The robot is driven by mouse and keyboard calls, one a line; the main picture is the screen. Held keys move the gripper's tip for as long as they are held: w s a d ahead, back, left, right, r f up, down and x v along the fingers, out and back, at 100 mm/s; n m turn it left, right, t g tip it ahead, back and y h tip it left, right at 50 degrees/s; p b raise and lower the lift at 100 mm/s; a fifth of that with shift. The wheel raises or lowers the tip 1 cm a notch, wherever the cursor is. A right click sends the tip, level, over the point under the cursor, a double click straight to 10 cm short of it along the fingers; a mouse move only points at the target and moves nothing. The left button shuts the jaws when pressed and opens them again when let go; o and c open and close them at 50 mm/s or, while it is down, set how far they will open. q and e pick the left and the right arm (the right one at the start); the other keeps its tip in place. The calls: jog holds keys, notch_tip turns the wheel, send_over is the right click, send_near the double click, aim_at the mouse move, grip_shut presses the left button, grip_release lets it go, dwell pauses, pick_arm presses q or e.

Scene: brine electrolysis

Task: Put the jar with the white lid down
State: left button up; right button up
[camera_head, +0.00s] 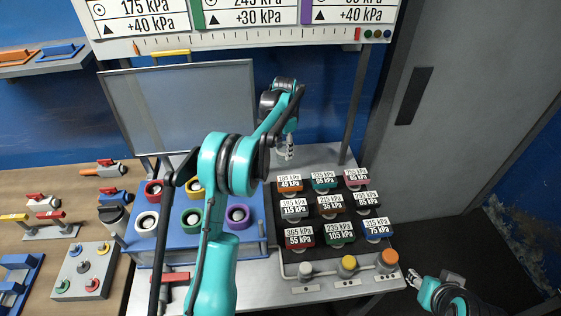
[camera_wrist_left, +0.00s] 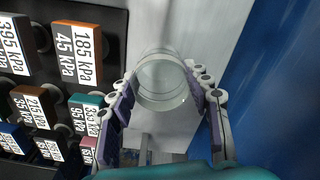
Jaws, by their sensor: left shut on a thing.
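A clear glass jar (camera_wrist_left: 163,82) is between the purple-padded fingers of my left gripper (camera_wrist_left: 166,100), which is shut on it. In the head view, the jar (camera_head: 284,149) shows small below my left gripper (camera_head: 289,138), partly hidden by it, over the back of the grey table behind the block panel. No white lid can be made out clearly. I cannot tell whether the jar's base touches the table. My right gripper (camera_head: 433,285) is at the lower right, off the table's edge, with no object visible in it; its jaw opening is unclear.
A black panel (camera_head: 335,219) of labelled pressure blocks is beside the jar. A blue rack (camera_head: 172,239) with coloured rings and a grey screen (camera_head: 184,106) stand to the left. Bare table (camera_head: 318,155) shows around the jar. A blue wall is close behind.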

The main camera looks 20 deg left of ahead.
aim_at(281, 157)
pick_arm(q)
jog(key=shift+s+a+f, duration=0.25)
jog(key=shift+a+f, duration=0.1)
jog(key=shift+a, duration=0.05)
jog(key=shift+f+b, duration=0.7)
jog(key=shift+f, duration=1.15)
jog(key=shift+f, duration=0.2)
jog(key=o, duration=1.3)
jog(key=shift+r, duration=0.15)
